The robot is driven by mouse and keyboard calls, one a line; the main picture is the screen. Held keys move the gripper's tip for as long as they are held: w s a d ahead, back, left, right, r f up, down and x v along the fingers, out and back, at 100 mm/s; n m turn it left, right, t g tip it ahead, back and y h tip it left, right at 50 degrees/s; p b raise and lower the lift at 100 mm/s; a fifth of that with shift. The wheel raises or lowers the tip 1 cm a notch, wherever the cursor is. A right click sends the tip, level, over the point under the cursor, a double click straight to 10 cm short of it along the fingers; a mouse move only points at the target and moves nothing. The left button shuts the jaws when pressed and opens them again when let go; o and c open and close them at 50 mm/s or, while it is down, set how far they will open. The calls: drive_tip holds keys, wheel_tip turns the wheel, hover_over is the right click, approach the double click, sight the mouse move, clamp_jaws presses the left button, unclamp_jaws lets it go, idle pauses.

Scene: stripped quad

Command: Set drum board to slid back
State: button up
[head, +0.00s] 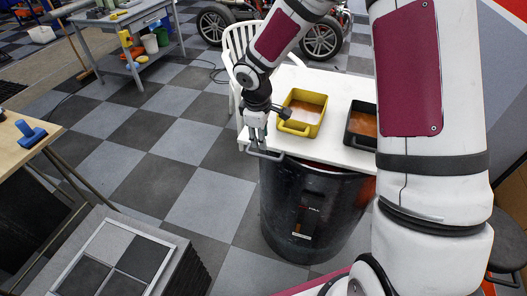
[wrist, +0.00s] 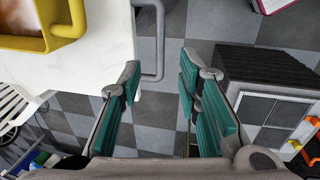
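The drum board is a white slab (head: 342,93) lying across the top of a black drum (head: 300,205), its near left part reaching out past the drum. A grey bar handle (head: 266,155) is fixed at its near left corner. In the wrist view the board (wrist: 100,62) fills the upper left, and the handle (wrist: 159,72) sticks out from its edge. My gripper (head: 259,138) is just above the handle in the head view. In the wrist view my gripper (wrist: 160,78) is open, with the handle showing in the gap between its fingers, apart from both.
A yellow bin (head: 304,112) and a black bin (head: 362,122) stand on the board. A white chair (head: 238,45) is behind it. A dark stacked block with a tiled top (head: 115,262) stands at front left. Checkered floor (head: 195,140) is clear left of the drum.

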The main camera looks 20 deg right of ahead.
sight(264, 156)
drive_tip(key=f, duration=0.3)
drive_tip(key=w+f, duration=0.1)
drive_tip(key=f, duration=0.2)
drive_tip(key=d+f, duration=0.1)
drive_tip(key=f, duration=0.2)
drive_tip(key=shift+w, duration=0.2)
clamp_jaws()
